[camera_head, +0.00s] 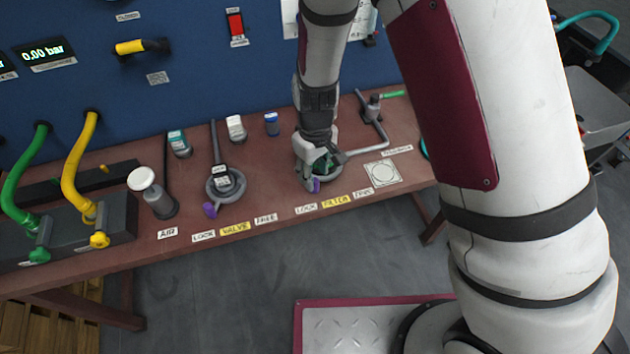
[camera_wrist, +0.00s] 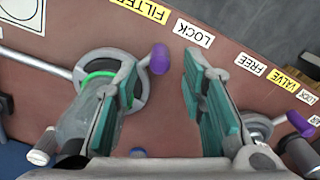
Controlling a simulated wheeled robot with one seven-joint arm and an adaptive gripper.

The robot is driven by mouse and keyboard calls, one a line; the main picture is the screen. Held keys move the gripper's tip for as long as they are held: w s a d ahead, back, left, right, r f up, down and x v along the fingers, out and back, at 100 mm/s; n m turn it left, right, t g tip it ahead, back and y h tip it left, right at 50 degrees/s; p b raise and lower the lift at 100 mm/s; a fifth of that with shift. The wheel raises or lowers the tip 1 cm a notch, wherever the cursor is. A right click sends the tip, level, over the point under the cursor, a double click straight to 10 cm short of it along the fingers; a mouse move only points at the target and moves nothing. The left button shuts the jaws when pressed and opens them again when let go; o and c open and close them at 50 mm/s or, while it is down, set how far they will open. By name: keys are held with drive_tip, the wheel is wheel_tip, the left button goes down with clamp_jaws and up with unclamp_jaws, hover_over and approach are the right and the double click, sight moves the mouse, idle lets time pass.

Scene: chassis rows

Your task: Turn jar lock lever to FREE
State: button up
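The filter jar (camera_wrist: 78,118) is clear, with a green band and a grey ring (camera_wrist: 137,92) at its base, in the wrist view. Its lever ends in a purple knob (camera_wrist: 160,58), which also shows in the head view (camera_head: 315,186). The knob points towards the LOCK label (camera_wrist: 193,33), beside the yellow FILTER label (camera_wrist: 143,9). My gripper (camera_wrist: 163,68) is open, with its teal finger pads apart on either side of the knob. The left finger overlaps the ring in view; contact cannot be told. In the head view my gripper (camera_head: 318,165) partly hides the jar.
The valve unit (camera_head: 226,183) with its own purple knob (camera_head: 210,210) stands to the left on the red-brown bench (camera_head: 270,240). A white-topped post (camera_head: 142,178), yellow hose (camera_head: 75,165) and green hose (camera_head: 20,180) are further left. A pipe (camera_head: 372,135) lies right of the jar.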

sight(315, 180)
drive_tip(key=shift+f, duration=2.35)
clamp_jaws()
